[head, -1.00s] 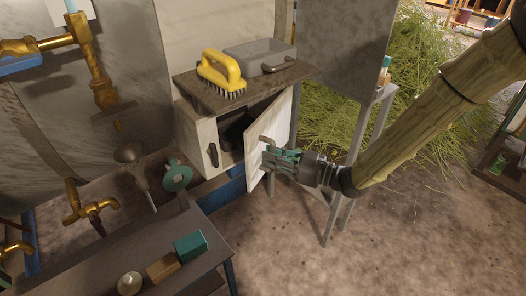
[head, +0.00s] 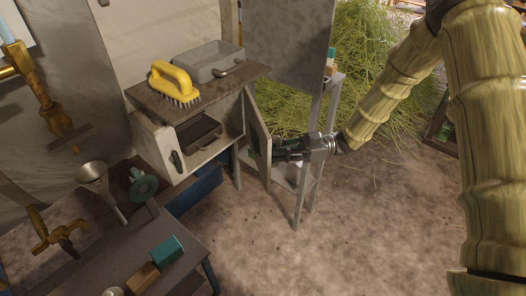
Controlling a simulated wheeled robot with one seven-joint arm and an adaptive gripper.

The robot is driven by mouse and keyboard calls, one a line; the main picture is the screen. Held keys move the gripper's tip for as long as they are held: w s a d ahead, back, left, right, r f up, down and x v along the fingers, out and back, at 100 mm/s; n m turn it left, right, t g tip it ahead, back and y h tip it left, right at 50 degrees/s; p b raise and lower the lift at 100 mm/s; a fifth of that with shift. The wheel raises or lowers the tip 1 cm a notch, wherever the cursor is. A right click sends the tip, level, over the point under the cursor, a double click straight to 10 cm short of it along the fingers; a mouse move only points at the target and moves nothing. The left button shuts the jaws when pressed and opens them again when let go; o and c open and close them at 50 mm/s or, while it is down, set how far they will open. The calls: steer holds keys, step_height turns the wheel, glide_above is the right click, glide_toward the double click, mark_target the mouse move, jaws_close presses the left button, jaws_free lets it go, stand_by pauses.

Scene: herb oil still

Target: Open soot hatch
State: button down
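The soot hatch door (head: 257,137) is a pale panel on the right side of a low cabinet. It stands swung wide open and shows almost edge-on. Behind it the cabinet opening is exposed, with a dark grey box-like tray (head: 200,137) inside. My gripper (head: 264,151) is at the outer, right side of the door, close to it. The fingertips are partly hidden by the door, so I cannot tell whether they touch it or how far apart they are.
A metal stand (head: 306,180) is close behind my gripper. A bench (head: 130,265) with a green block (head: 166,250) is at lower left.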

steer(key=w+d+p, duration=0.1)
steer(key=w+d, duration=0.4)
steer(key=d, duration=0.2)
steer(key=shift+w, duration=0.25)
steer(key=c, duration=1.5)
jaws_free()
steer(key=shift+o, duration=0.2)
steer(key=w+d, duration=0.1)
steer(key=d, duration=1.1)
steer(key=shift+w, duration=0.4)
